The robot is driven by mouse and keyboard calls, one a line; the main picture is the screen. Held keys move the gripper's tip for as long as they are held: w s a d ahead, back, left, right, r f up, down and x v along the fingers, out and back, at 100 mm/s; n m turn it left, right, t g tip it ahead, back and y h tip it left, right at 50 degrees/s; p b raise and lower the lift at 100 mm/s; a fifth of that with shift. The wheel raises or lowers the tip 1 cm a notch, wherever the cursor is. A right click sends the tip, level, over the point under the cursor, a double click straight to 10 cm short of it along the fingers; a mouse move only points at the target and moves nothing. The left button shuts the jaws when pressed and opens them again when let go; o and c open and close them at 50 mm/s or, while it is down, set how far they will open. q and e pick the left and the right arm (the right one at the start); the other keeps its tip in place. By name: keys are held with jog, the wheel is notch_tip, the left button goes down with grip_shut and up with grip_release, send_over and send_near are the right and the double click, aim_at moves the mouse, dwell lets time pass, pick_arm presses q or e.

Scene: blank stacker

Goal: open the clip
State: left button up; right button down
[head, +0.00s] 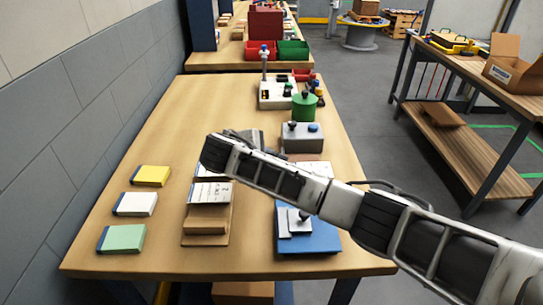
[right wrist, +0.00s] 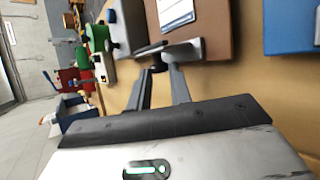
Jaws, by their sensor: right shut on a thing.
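The right wrist view shows the grey metal clip (right wrist: 184,52) with a dark lever at the edge of the brown board (right wrist: 225,30). My right gripper (right wrist: 160,68) is shut on the clip's lever there; the exact contact is small and partly hidden. My left gripper is in neither view.
Yellow (head: 151,176), white (head: 136,204) and green (head: 122,239) pads lie left of the clipboard. A blue board (head: 305,242) lies to its right.

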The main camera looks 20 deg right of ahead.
jog(key=shift+a+f+h, duration=0.15)
jog(key=shift+a+h, duration=0.05)
jog(key=shift+h, duration=0.2)
dwell(0.3)
jog(key=c, duration=1.3)
grip_release()
jog(key=shift+s+a, duration=0.15)
jog(key=shift+a, duration=0.15)
jog(key=v, duration=1.5)
